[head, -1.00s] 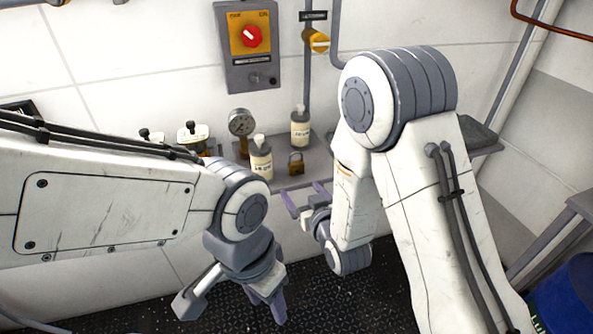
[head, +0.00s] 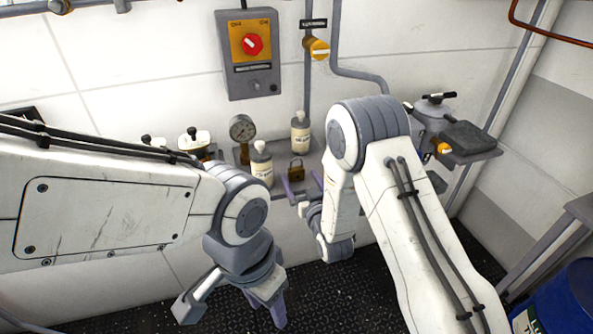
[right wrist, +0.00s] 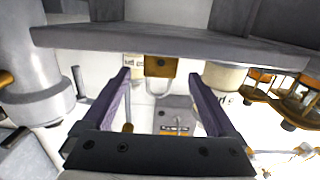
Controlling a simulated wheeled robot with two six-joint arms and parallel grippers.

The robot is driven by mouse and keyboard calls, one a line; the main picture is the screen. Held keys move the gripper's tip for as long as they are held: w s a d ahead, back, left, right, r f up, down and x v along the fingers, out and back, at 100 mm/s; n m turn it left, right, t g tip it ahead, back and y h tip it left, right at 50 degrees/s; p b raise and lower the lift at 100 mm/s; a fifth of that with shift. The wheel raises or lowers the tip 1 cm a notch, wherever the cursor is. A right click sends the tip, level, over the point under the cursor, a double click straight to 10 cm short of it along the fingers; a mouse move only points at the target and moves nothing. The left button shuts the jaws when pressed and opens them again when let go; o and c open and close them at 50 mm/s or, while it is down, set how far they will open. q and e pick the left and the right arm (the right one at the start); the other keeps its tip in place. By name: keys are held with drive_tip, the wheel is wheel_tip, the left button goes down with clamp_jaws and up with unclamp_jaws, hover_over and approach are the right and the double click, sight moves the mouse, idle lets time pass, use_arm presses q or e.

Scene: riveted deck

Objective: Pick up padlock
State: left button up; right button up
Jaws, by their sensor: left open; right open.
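The padlock (head: 296,171) is a small brass-coloured block with a grey shackle, standing on a grey wall shelf (head: 226,156). In the right wrist view the padlock (right wrist: 161,67) appears upside down, between and just beyond the fingertips. My right gripper (head: 303,185) is open and empty at the shelf's front edge, close in front of the padlock. It also shows in the right wrist view (right wrist: 160,82), with one purple finger on each side and a gap between them. My left gripper (head: 232,312) is open and empty, low above the dark floor, away from the shelf.
Two white-labelled bottles stand near the padlock, one at left (head: 261,165) and one behind (head: 300,132). A pressure gauge (head: 241,128) is left of them. A switch box (head: 250,52) and yellow knob (head: 317,48) are on the wall above. A blue drum (head: 566,300) stands at right.

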drive_tip(key=shift+x, duration=1)
clamp_jaws()
drive_tip(key=shift+r, duration=0.1)
